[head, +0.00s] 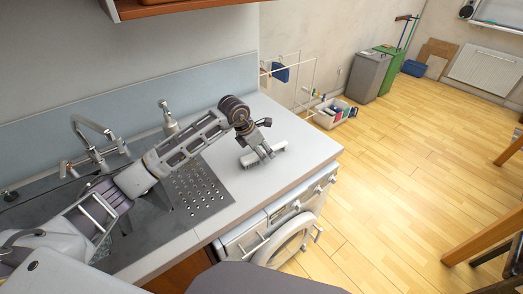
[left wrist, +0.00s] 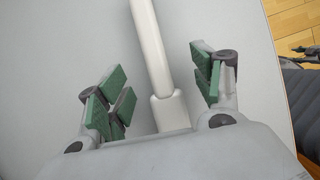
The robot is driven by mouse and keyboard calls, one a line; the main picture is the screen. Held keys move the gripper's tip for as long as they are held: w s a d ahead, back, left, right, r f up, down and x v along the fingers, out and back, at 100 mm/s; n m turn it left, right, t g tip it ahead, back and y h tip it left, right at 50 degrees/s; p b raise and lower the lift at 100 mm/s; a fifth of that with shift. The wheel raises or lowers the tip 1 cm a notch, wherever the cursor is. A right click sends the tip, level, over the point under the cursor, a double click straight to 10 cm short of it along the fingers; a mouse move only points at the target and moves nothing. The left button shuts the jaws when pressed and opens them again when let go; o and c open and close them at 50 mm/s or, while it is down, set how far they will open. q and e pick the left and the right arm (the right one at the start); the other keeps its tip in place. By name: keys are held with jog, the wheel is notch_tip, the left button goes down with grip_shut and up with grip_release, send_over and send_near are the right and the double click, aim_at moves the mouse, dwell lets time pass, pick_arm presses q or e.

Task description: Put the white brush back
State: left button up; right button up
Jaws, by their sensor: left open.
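The white brush (left wrist: 152,50) lies on the light counter near its right end. In the left wrist view its long handle runs down from the top edge, between my fingers, to a wider block. In the head view the brush (head: 279,147) shows on both sides of my fingers. My left gripper (head: 265,157) points down over its middle. In the left wrist view the gripper (left wrist: 160,84) is open, with green pads apart on either side of the brush. No finger visibly touches it. My right gripper is not in view.
A sink faucet (head: 92,135), soap dispenser (head: 168,117) and perforated metal drainer (head: 197,187) are on the left. The counter (head: 305,150) is clear around the brush and ends at right. A washing machine (head: 290,240) is below. A shelf (head: 165,8) hangs above.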

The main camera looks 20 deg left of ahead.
pick_arm(q)
jog(key=v, duration=1.2)
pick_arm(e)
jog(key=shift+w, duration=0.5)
pick_arm(q)
jog(key=shift+r, duration=0.1)
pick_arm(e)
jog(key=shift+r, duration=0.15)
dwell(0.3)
pick_arm(q)
notch_tip(320, 180, up, 9)
jog(key=p, duration=0.9)
jog(key=shift+r, duration=0.15)
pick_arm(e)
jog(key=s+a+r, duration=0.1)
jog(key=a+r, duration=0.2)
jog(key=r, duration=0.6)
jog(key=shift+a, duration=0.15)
pick_arm(q)
jog(key=shift+r+p, duration=0.1)
jog(key=shift+p, duration=0.25)
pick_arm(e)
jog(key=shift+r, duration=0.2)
